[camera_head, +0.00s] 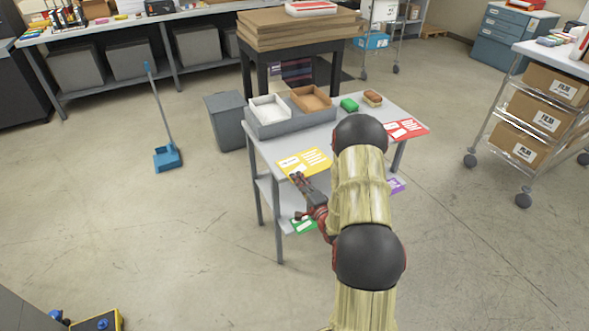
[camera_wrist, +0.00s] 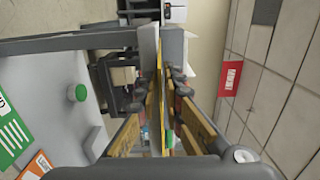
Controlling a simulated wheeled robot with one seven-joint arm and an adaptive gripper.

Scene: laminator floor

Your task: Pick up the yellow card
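The yellow card (camera_head: 306,160) lies on the left front part of the small grey table (camera_head: 265,150), at its edge. My gripper (camera_head: 296,177) is at the card's near corner, low over the table edge. In the wrist view my gripper's two fingers (camera_wrist: 160,95) stand close on either side of a thin yellow strip, which looks like the yellow card (camera_wrist: 157,75) seen edge-on. Whether the fingers press on it is not clear. My arm hides part of the table's right side.
A green card (camera_head: 303,225) is on the lower shelf. A grey bin (camera_head: 227,120) stands left.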

